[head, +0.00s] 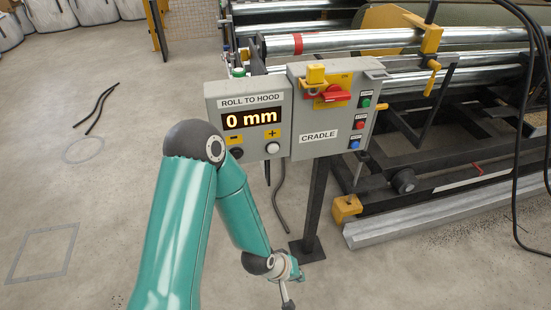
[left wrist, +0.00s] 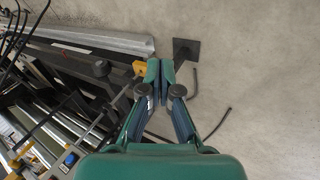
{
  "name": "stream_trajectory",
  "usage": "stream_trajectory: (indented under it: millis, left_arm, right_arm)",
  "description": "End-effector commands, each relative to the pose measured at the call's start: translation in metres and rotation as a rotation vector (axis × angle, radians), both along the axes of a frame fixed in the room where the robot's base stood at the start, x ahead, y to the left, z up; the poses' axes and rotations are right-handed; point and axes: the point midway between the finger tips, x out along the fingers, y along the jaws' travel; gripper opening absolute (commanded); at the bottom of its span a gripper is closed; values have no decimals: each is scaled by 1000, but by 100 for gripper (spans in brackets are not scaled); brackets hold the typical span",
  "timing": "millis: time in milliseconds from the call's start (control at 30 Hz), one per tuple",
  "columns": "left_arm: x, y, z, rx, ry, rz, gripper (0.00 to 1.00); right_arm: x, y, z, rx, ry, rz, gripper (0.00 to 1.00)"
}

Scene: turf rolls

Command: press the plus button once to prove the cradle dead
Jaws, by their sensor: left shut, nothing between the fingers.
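The grey control box (head: 214,98) reads "ROLL TO HOOD" and its display (head: 250,118) shows "0 mm". The white plus button (head: 272,148) sits below a yellow plus label. The black minus button (head: 236,153) is to its left, just above my teal arm. The cradle panel (head: 345,143) stands beside it with a red switch handle (head: 327,95) and a yellow piece above it. My left gripper (head: 289,304) is low, well below the box and apart from the buttons. Its fingers are shut and empty in the left wrist view (left wrist: 160,70). My right gripper is out of view.
A dark post (head: 315,200) on a floor plate (head: 307,249) holds the boxes. The cradle frame with metal rollers (head: 340,42) fills the right. Dark cables hang at far right and below the box. Open concrete floor lies left.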

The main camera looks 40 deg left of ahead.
Motion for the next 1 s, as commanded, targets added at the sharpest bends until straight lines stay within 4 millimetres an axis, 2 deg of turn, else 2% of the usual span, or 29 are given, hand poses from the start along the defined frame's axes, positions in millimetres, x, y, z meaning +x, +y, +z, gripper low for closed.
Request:
stream_trajectory:
  millis: [33, 100, 200, 300, 400, 500, 600, 733, 1000]
  left_arm:
    - [28, 17, 0, -37, -75, 147, 0]
    - [60, 40, 19, -122, -170, 356, 0]
    - [97, 74, 55, -283, -311, 624, 0]
    - [120, 104, 93, -467, -441, 832, 0]
    - [132, 128, 128, -641, -541, 971, 0]
    - [136, 142, 154, -777, -605, 1051, 0]
    - [137, 150, 170, -856, -638, 1090, 0]
    - [137, 153, 177, -887, -647, 1105, 0]
    - [138, 153, 176, -886, -644, 1106, 0]
  right_arm:
    - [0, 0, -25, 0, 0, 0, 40]
    - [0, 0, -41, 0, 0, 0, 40]
    - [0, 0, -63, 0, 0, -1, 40]
    - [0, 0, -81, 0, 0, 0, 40]
    - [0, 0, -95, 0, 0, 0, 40]
    - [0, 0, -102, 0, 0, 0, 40]
    - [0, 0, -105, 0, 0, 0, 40]
    - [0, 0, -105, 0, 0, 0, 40]
    - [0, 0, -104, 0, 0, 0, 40]
